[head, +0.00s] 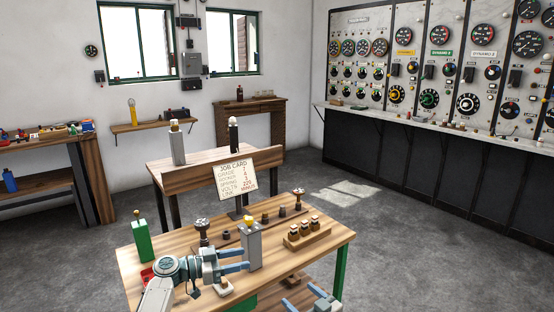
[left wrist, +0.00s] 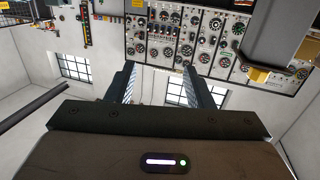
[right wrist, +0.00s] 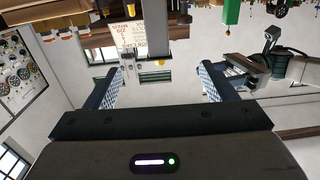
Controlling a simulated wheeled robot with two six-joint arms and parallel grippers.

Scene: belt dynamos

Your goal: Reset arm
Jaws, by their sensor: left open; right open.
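My left gripper (head: 242,260) reaches in from the left over the front wooden bench, its two blue fingers spread apart with nothing between them. The fingertips are close beside a grey upright block (head: 254,250) with a yellow top; I cannot tell whether they touch it. That block also shows at the upper right of the left wrist view (left wrist: 272,35). My right gripper (head: 311,300) is low at the bottom edge of the head view, in front of the bench. Its fingers are apart and empty in the right wrist view (right wrist: 163,85).
The front bench (head: 170,243) holds a green block (head: 142,240), black-knobbed pieces (head: 202,230) and a wooden rack (head: 307,236) of small jars. A job card (head: 235,180) stands behind. A second bench (head: 160,163) and dynamo panels (head: 450,60) are farther back. Grey floor lies open at right.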

